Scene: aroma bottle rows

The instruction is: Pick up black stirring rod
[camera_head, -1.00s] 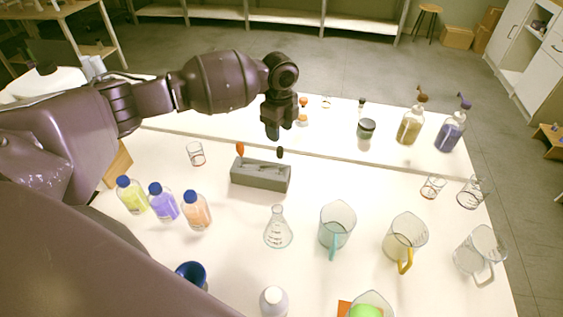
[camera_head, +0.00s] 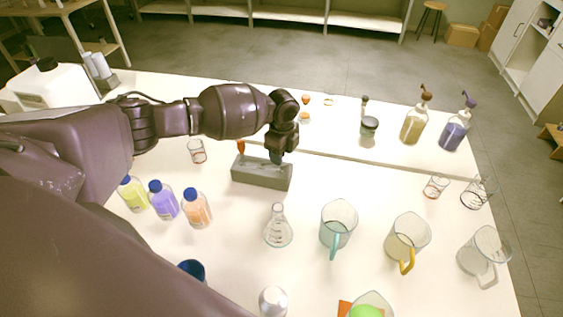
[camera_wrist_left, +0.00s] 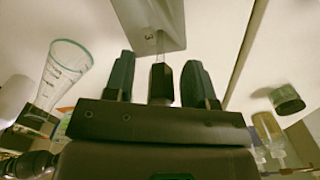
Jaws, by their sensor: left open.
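The black stirring rod (camera_wrist_left: 161,84) stands in the grey holder (camera_head: 258,177) on the table. In the left wrist view its black handle is between the two fingers of my left gripper (camera_wrist_left: 158,62), with a gap on each side. Its thin shaft runs to the holder, which also shows in that view (camera_wrist_left: 135,18). In the head view my left gripper (camera_head: 276,158) is right above the holder's right end and hides the rod. The gripper is open. An orange-topped rod (camera_head: 241,147) stands at the holder's left end. My right gripper is not in view.
Blue-capped bottles (camera_head: 164,204) stand left of the holder. A small beaker (camera_head: 197,151) is behind them. A conical flask (camera_head: 278,230) and a teal-handled pitcher (camera_head: 338,226) stand in front. A dark-lidded jar (camera_head: 369,127) is on the raised back shelf. Table right of the holder is clear.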

